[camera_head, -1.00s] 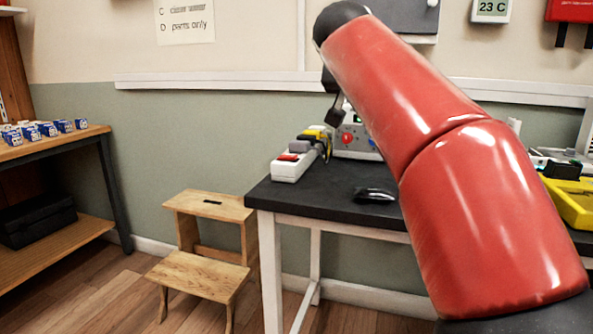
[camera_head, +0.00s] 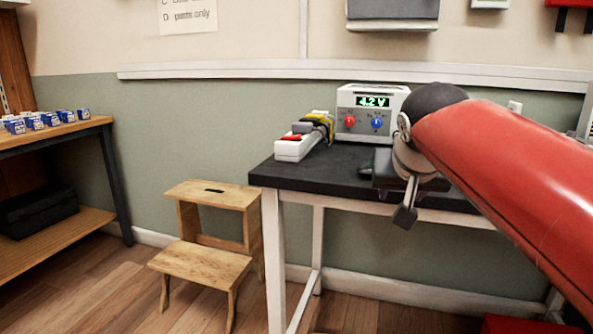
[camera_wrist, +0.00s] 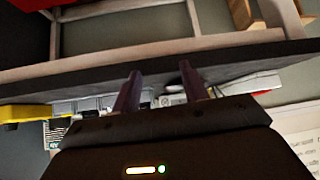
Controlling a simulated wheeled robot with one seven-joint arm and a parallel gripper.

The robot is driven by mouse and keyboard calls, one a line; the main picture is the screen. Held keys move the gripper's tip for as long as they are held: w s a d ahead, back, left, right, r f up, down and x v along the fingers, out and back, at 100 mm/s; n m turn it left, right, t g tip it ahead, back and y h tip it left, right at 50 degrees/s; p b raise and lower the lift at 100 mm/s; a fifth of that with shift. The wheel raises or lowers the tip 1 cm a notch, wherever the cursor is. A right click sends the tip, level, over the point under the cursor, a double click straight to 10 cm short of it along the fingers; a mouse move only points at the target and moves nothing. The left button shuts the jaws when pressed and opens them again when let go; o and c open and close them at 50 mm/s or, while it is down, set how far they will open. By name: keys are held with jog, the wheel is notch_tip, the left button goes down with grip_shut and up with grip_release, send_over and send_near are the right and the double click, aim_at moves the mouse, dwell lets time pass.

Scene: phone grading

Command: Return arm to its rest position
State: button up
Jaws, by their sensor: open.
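My gripper (camera_head: 408,200) hangs at the end of my red arm, in front of the front edge of the black-topped bench (camera_head: 290,172) in the head view. In the wrist view my gripper (camera_wrist: 160,88) shows two dark fingers set apart, with nothing held between them. Behind the fingers lie the bench edge and items on its top, seen at a slant. A dark, partly hidden object (camera_head: 367,167) sits on the bench just left of my wrist.
A power supply (camera_head: 372,112) reading 4.2 V and a white power strip (camera_head: 296,148) stand on the bench. A wooden step stool (camera_head: 208,230) is left of it. A shelf (camera_head: 60,138) with small blue boxes stands far left.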

jog(key=s+a+f+n+g+y+b, duration=0.1)
jog(key=s+f+b, duration=0.1)
jog(key=s+f, duration=0.95)
jog(key=s+a+f+n+g+y+b, duration=0.1)
jog(key=s+f+g+b, duration=0.15)
jog(key=s+f, duration=0.9)
jog(key=w+r+p, duration=0.3)
jog(key=r+p, duration=0.5)
jog(key=p, duration=0.4)
jog(key=shift+w+a, duration=0.15)
jog(key=shift+t, duration=0.25)
jog(key=shift+c, duration=0.2)
